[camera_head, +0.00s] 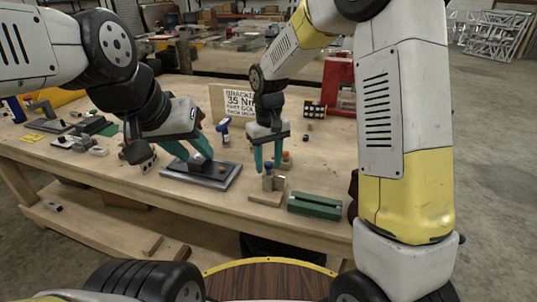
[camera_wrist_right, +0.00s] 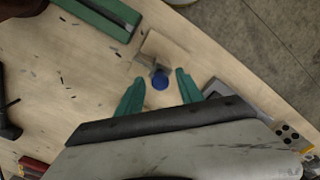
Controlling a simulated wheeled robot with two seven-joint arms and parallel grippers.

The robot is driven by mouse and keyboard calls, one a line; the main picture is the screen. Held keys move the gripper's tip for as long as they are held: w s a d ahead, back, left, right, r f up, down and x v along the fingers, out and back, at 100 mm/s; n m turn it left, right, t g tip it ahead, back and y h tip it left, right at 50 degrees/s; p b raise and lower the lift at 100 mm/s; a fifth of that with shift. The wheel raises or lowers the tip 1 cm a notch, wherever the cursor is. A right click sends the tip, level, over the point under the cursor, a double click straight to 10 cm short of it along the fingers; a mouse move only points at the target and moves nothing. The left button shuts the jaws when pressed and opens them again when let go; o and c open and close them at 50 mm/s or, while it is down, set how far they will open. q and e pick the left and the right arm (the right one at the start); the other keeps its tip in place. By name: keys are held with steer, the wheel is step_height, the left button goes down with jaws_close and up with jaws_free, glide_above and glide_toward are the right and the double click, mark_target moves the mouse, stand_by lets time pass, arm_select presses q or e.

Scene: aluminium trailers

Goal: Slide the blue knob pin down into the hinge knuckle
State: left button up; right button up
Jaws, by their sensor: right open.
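The blue knob pin (camera_wrist_right: 160,80) shows in the right wrist view as a round blue knob, between and just beyond my right fingertips. It overlaps the near end of the grey metal hinge knuckle (camera_wrist_right: 152,63), and I cannot tell how deep the pin sits. The hinge stands on a small wooden block (camera_head: 263,198) near the table's front edge. My right gripper (camera_head: 268,168) is open, pointing down just above the hinge; its fingers (camera_wrist_right: 159,92) are apart and not touching the knob. My left gripper (camera_head: 198,158) appears open, with its teal fingers apart over a dark grey tray.
The grey tray (camera_head: 219,180) lies left of the hinge block. A green box-like piece (camera_head: 316,206) lies just right of it, close to my right arm. A blue-handled tool (camera_head: 223,128), a cardboard sign (camera_head: 236,100) and a red machine (camera_head: 340,85) stand behind.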

mark_target(269, 163)
step_height(269, 163, up, 11)
steer(key=s+d+r+m+t+y, duration=0.1)
steer(key=s+d+r+m+t, duration=0.1)
steer(key=s+d, duration=0.5)
steer(key=s+d+r+m+t+y, duration=0.1)
steer(key=s+d+r+m+t, duration=0.1)
steer(key=s+d, duration=0.5)
steer(key=s+r+t, duration=0.1)
steer(key=s+t, duration=0.1)
steer(key=s, duration=0.3)
steer(key=shift+s+r+m, duration=0.35)
steer(key=shift+m, duration=0.05)
steer(key=shift+d, duration=0.15)
